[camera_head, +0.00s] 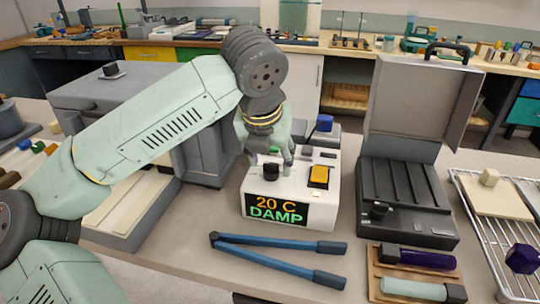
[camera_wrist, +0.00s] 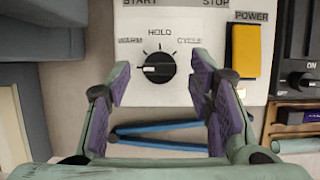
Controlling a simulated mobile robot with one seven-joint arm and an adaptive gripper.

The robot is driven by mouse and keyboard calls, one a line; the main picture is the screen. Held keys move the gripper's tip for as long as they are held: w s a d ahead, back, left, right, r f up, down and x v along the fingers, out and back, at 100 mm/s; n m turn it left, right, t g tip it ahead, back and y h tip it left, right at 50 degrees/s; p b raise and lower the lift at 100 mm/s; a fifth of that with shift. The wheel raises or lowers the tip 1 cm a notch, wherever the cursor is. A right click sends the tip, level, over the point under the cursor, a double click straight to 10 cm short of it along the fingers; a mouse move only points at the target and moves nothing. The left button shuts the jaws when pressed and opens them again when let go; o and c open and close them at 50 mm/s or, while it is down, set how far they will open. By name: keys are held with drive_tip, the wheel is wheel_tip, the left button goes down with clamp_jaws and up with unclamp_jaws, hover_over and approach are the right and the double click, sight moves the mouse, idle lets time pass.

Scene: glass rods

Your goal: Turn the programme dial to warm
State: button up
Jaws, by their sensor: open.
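The programme dial (camera_wrist: 159,67) is a round black knob on the white panel (camera_wrist: 135,25) of a controller box. Its labels read WARM at upper left, HOLD at top and CYCLE at upper right. A pale mark shows on the knob's left side, roughly toward the WARM side; its exact setting is hard to tell. In the head view the white box (camera_head: 290,212) shows "20 C DAMP" on its display (camera_head: 278,209). My gripper (camera_wrist: 160,80) is open, its purple-padded fingers spread on either side of the dial, apparently not touching it. In the head view my gripper (camera_head: 267,155) is above the box.
A yellow POWER switch (camera_wrist: 244,52) sits right of the dial. A blue long-handled tool (camera_head: 280,242) lies in front of the box. An open grey case (camera_head: 405,195) stands to the right, a large grey unit (camera_head: 205,150) to the left.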

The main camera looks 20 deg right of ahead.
drive_tip(key=shift+f, duration=0.15)
drive_tip(key=shift+c, duration=0.2)
clamp_jaws()
idle(0.4)
